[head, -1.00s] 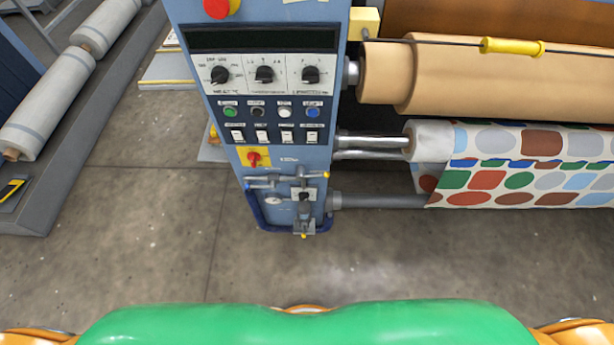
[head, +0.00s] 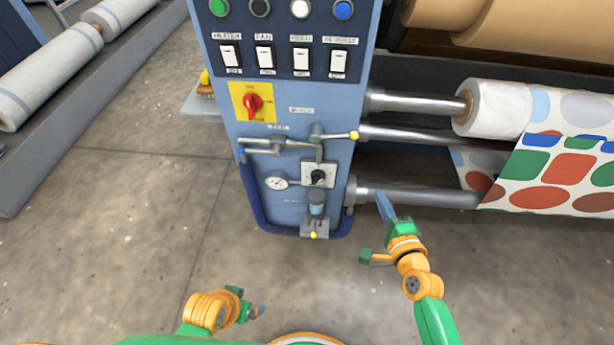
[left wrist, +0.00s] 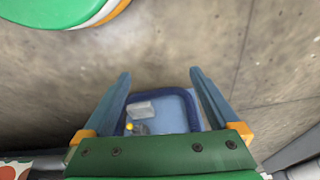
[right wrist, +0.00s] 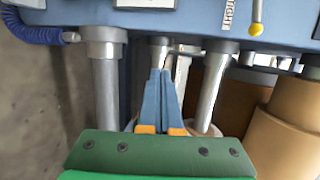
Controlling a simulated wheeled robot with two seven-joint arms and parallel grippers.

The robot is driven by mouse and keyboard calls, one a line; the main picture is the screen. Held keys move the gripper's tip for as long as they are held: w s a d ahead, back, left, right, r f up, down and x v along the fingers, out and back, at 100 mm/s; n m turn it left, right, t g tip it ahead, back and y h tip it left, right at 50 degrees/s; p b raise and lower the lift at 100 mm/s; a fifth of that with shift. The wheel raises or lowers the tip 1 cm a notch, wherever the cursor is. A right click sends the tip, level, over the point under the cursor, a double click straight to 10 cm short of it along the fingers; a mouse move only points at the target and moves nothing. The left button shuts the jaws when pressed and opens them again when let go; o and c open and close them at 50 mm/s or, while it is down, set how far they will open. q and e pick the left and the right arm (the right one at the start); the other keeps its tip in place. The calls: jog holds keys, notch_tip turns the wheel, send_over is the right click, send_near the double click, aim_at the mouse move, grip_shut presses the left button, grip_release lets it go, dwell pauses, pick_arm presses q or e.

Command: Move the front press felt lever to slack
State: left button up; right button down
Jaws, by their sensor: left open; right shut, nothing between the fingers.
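On the blue machine panel (head: 270,210), a grey lever with a yellow tip (head: 354,135) points right. A grey lever with a blue tip (head: 242,153) points left. I cannot read which is the press felt lever. A yellow-tipped lever (right wrist: 256,27) also shows in the right wrist view. My right gripper (head: 384,206) is shut and empty, right of the panel, below the yellow-tipped lever and apart from it. My left gripper (head: 259,311) is low, in front of the panel; its open fingers (left wrist: 160,74) show in the left wrist view.
A pressure gauge (head: 277,183), a black knob (head: 318,177) and a grey fitting (head: 315,220) sit low on the panel. A red switch (head: 252,102) is above. Metal rollers (head: 425,198) extend right, beside my right gripper. The floor (head: 130,250) left is clear.

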pick_arm(q)
jog(key=w+d+r+t+h+b, duration=0.1)
jog(key=w+d+r+t+b, duration=0.25)
jog(key=w+t+b, duration=0.55)
jog(key=s+a+f+g+p, duration=0.2)
jog(key=s+f+g, duration=0.1)
jog(key=s+g, duration=0.2)
jog(key=shift+s+a+g+y, duration=0.15)
jog(key=shift+a+g+y, duration=0.2)
jog(key=shift+g, duration=0.25)
pick_arm(e)
jog(key=w+a+r+m+t+y, duration=0.1)
jog(key=w+a+r+m+t, duration=0.3)
jog(key=w+r, duration=0.4)
notch_tip(320, 180, up, 2)
jog(key=shift+w+a+r+m+t, duration=0.15)
jog(key=shift+a+m+t, duration=0.15)
jog(key=shift+a+m, duration=0.55)
pick_arm(q)
jog(key=shift+f, duration=0.15)
pick_arm(e)
jog(key=shift+d, duration=0.1)
